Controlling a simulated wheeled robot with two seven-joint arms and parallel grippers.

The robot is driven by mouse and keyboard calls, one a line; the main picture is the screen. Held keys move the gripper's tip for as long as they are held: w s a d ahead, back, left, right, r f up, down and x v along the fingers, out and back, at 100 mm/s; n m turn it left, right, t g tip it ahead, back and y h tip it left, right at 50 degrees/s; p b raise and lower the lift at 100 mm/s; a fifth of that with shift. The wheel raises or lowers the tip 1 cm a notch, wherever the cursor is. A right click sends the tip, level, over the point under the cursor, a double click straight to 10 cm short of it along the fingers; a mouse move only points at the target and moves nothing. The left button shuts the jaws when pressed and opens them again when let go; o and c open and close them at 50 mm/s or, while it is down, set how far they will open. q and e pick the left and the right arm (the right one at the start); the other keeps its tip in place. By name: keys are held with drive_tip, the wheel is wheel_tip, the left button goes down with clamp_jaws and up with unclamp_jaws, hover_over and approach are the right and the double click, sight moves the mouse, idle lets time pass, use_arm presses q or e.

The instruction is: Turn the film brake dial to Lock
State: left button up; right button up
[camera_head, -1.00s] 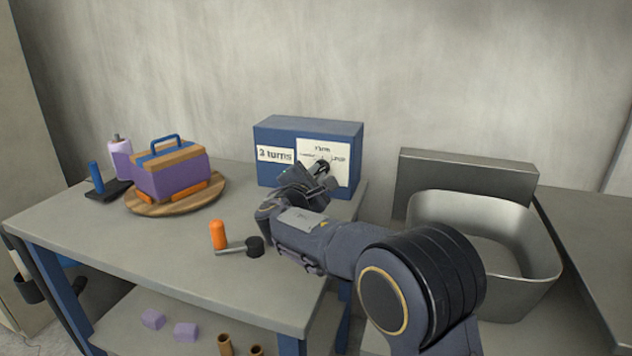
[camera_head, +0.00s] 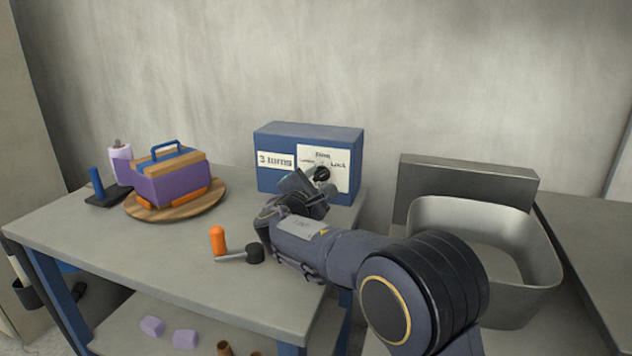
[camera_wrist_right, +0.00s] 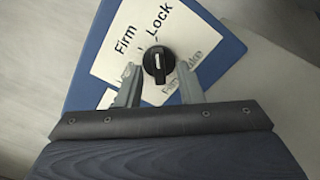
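The film brake dial is a round black knob (camera_head: 321,173) on a white label (camera_head: 338,181) on the front of a blue box (camera_head: 308,138). The label reads "Firm" at the top and "Lock" at the right. In the head view, my right gripper (camera_head: 309,190) is just lower left of the dial. My left gripper is not in view.
A "3 turns" label (camera_head: 275,160) is on the box's left. A metal bin (camera_head: 485,250) stands at right.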

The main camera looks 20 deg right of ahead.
drive_tip(key=p+v, duration=0.1)
drive_tip(key=v, duration=0.6)
drive_tip(key=shift+s+a, duration=0.2)
